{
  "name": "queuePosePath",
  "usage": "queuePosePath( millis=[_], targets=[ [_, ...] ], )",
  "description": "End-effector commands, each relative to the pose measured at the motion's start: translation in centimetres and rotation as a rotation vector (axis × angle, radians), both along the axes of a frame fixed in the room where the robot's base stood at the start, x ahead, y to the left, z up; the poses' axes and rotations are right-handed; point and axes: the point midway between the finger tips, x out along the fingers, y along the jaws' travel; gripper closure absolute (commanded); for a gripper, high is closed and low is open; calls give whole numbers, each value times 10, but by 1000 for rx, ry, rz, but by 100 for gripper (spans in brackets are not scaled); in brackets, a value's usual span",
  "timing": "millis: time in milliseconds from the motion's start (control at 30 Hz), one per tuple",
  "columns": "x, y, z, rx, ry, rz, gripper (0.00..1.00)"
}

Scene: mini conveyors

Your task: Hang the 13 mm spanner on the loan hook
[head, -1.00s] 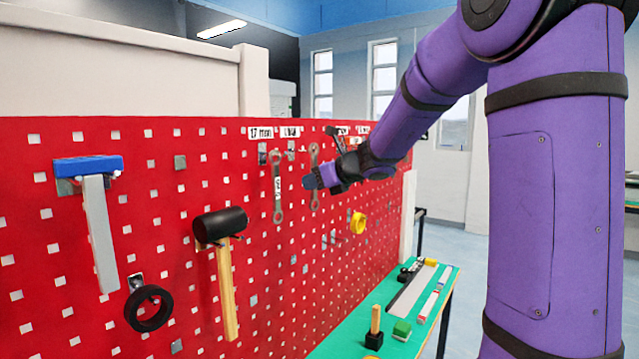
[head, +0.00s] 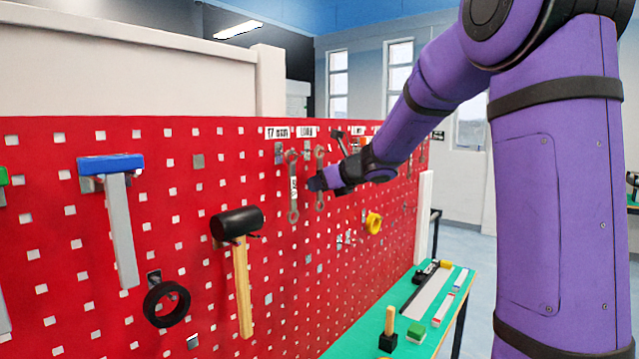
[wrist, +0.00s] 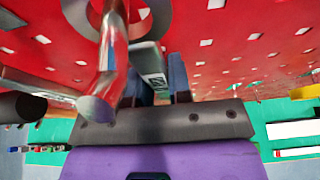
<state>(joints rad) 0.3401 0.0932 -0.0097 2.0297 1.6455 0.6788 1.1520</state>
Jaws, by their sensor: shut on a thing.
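My gripper (head: 317,184) is shut on a grey spanner (head: 320,200), which is upright close to the red pegboard. In the wrist view its labelled shank (wrist: 152,68) is between my two fingers (wrist: 158,85); the label is too small to read. The spanner's ring (wrist: 148,22) shows at the top of that view, with a metal peg (wrist: 105,75) in front of it. I cannot tell whether the peg passes through the ring. The LOAN label (head: 307,131) has a small hook plate (head: 307,146) below it, just left of the held spanner's top.
Another spanner (head: 293,200) hangs left of the held one, near the 17 mm label (head: 277,132). A black mallet (head: 237,224), a blue-headed hammer (head: 110,163), a black ring (head: 166,304) and a yellow ring (head: 374,222) hang on the board. A green bench (head: 455,300) stands below.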

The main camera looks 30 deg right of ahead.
Motion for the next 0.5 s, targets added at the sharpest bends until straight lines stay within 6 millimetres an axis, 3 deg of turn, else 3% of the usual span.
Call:
queuePosePath(
  millis=[433,467,500],
  targets=[
    [0,0,0,0,0,0,100],
    [0,0,0,0,0,0,74],
    [0,0,0,0,0,0,65]
  ],
)
